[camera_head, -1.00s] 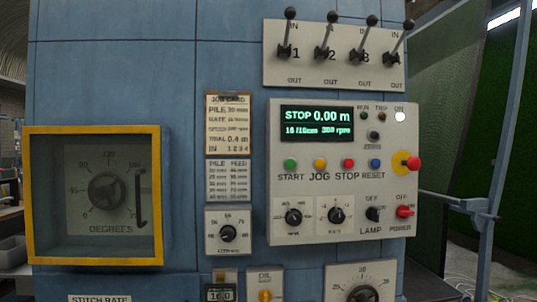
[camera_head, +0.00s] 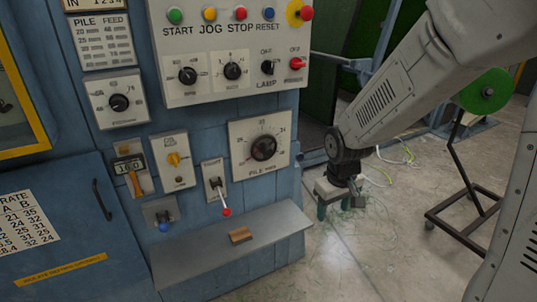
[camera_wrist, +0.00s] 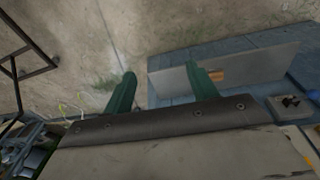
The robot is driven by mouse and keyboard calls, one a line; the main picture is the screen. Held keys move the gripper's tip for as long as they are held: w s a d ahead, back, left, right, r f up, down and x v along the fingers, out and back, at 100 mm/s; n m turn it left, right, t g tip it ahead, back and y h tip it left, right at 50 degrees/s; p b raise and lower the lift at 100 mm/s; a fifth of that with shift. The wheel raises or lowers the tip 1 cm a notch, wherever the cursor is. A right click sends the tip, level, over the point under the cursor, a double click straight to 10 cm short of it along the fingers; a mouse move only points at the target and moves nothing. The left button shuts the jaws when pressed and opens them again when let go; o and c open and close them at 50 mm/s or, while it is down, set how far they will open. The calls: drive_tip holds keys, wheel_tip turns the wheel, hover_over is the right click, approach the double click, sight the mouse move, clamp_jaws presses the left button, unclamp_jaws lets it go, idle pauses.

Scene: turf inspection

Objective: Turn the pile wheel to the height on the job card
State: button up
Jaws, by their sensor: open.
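The pile wheel (camera_head: 263,147) is a dark round knob on a square pale plate with a numbered scale, marked PILE, low on the blue cabinet's right side. Its setting is too small to read. Only the bottom edge of the job card (camera_head: 92,5) shows at the top left. My gripper (camera_head: 334,207) hangs pointing down over the floor, right of the wheel and apart from it. In the wrist view its two green fingers (camera_wrist: 163,84) are spread and empty. A dark knob on a pale plate shows at the right there; I cannot tell which control it is.
A grey shelf (camera_head: 190,262) with a small wooden block (camera_head: 240,235) juts out below the wheel. A red-tipped lever (camera_head: 220,190) stands left of the wheel. The control box (camera_head: 230,75) is above. A dark stand with a green reel (camera_head: 485,92) is at the right; floor between is open.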

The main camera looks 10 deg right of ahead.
drive_tip(key=w+a+f+n+t+y, duration=0.1)
drive_tip(key=w+f+n+t, duration=0.15)
drive_tip(key=w+f, duration=0.45)
drive_tip(key=w+a+f+n+t, duration=0.1)
drive_tip(key=w+a+f+t, duration=0.15)
drive_tip(key=w+f, duration=0.45)
drive_tip(key=n+t+y, duration=0.5)
drive_tip(key=n+t, duration=0.1)
drive_tip(key=t, duration=0.5)
approach(269, 153)
drive_tip(key=w, duration=0.3)
drive_tip(key=x, duration=0.3)
drive_tip(key=a+x, duration=0.1)
drive_tip(key=x, duration=0.3)
drive_tip(key=c, duration=1)
